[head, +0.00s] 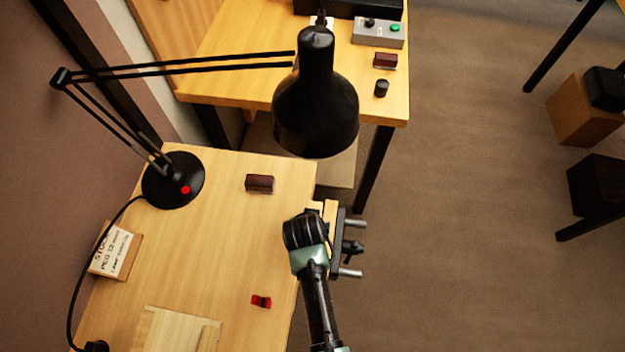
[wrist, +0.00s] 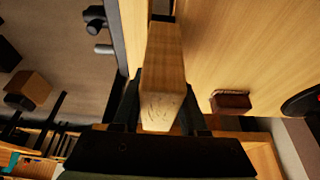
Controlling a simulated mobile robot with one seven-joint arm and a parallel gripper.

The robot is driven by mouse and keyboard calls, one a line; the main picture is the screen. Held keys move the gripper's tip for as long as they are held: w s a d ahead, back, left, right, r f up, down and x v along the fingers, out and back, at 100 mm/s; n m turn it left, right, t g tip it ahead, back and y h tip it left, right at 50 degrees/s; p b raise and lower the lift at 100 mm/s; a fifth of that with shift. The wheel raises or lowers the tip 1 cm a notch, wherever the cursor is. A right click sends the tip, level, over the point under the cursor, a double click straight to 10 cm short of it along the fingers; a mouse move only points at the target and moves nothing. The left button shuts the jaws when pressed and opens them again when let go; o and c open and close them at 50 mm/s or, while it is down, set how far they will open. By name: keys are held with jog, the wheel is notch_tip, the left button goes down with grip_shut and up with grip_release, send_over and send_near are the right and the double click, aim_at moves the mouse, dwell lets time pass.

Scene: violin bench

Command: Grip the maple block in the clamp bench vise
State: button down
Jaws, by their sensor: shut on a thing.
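The maple block (wrist: 162,75) is a pale, long wooden piece in the wrist view, its end grain toward the camera. My gripper (wrist: 162,98) is shut on it, a dark finger on each side. In the head view my gripper (head: 304,234) is over the right edge of the bench, beside the clamp bench vise (head: 338,242). The vise has a dark plate, pale wooden facing and metal rods; its wood-faced jaw (wrist: 133,32) shows left of the block in the wrist view. The block's far end reaches a dark gap; I cannot tell whether it is between the jaws.
A black lamp (head: 316,100) overhangs the bench (head: 215,240). A dark red-brown block (head: 260,183), a small red item (head: 261,301) and a label card (head: 112,250) lie on it. A second table (head: 240,70) stands behind.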

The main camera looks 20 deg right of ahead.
jog(key=shift+f+b, duration=1.5)
jog(key=shift+f, duration=0.4)
jog(key=shift+r, duration=0.15)
jog(key=shift+r+p, duration=1.55)
jog(key=shift+p, duration=0.2)
jog(key=shift+p, duration=0.3)
dwell(0.7)
jog(key=shift+f+b, duration=1.45)
jog(key=shift+f, duration=0.3)
jog(key=shift+c, duration=1.8)
grip_release()
jog(key=v, duration=1.3)
jog(key=shift+p, duration=0.3)
